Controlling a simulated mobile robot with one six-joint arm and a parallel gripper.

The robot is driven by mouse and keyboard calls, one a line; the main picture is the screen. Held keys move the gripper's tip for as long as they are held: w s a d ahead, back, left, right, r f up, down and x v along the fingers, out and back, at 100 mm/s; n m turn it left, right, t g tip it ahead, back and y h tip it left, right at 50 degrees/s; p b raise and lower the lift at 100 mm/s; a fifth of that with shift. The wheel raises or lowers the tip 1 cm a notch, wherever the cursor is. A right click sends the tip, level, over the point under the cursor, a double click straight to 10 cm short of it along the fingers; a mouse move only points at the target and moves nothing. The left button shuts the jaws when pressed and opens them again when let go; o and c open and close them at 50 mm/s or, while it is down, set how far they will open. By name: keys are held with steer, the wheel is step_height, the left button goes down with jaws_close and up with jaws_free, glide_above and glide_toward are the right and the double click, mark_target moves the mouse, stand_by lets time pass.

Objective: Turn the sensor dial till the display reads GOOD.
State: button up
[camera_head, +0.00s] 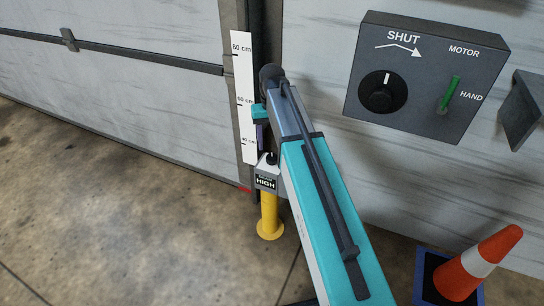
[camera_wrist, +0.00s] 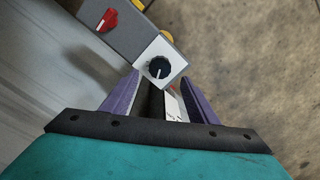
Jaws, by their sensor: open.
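The sensor box (camera_head: 267,171) sits on a yellow post by the door's edge. Its display (camera_head: 265,182) reads HIGH. The black sensor dial (camera_wrist: 159,68), with a white pointer line, is on a white face of the box; in the head view it is a small dark knob (camera_head: 271,158) on top. My gripper (camera_wrist: 160,82) is open, its purple fingers apart and pointing at the dial. The dial appears between the fingertip lines, just past them; I cannot tell whether they touch it. In the head view my gripper (camera_head: 264,148) is just above the box, partly hidden by my arm.
A height scale (camera_head: 243,95) stands behind my gripper. A grey control box (camera_head: 425,75) with a SHUT dial and green lever is on the right wall. A traffic cone (camera_head: 478,262) stands lower right. The floor at left is clear.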

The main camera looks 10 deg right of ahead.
mark_target(272, 157)
step_height(272, 157, down, 7)
steer(key=shift+r+b, duration=0.15)
steer(key=shift+b, duration=0.6)
steer(key=shift+c, duration=0.2)
steer(key=c, duration=1)
